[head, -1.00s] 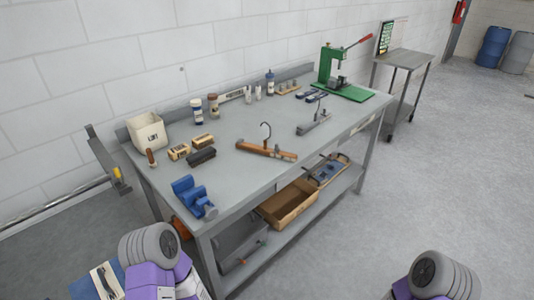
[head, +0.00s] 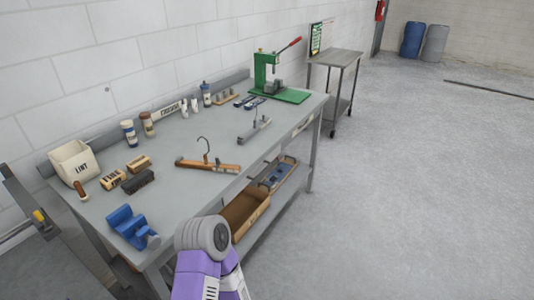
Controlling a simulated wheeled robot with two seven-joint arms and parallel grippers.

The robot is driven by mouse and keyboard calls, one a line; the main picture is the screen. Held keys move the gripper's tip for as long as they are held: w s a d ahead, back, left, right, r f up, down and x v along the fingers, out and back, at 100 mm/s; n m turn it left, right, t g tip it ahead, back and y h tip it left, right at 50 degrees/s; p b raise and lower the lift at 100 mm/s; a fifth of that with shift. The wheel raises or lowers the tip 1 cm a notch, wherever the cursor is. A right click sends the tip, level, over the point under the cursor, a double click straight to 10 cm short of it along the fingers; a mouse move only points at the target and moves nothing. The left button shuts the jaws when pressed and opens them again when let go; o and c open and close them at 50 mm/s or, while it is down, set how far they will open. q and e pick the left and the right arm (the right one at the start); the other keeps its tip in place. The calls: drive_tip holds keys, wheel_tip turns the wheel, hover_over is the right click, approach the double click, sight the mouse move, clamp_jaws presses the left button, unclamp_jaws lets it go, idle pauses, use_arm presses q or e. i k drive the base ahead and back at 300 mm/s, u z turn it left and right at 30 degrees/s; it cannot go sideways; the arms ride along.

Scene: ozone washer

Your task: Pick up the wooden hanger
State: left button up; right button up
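The wooden hanger (head: 208,165) lies on the grey workbench (head: 190,195) near its front edge, about the middle of its length. Its dark metal hook stands up from the brown wooden bar. A purple and grey arm link of mine shows at the bottom centre, in front of the bench. Neither of my grippers is in view. Nothing touches the hanger.
A grey hanger-like tool (head: 254,131) lies to its right. A blue vise (head: 132,226), a dark brush (head: 137,183) and a white bin (head: 75,162) stand left. A green press (head: 270,80) is at the far end. A cardboard box (head: 243,212) sits on the lower shelf.

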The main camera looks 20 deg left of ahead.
sight(205, 165)
drive_tip(key=z, duration=0.3)
drive_tip(key=i, duration=0.85)
drive_tip(key=u, duration=0.2)
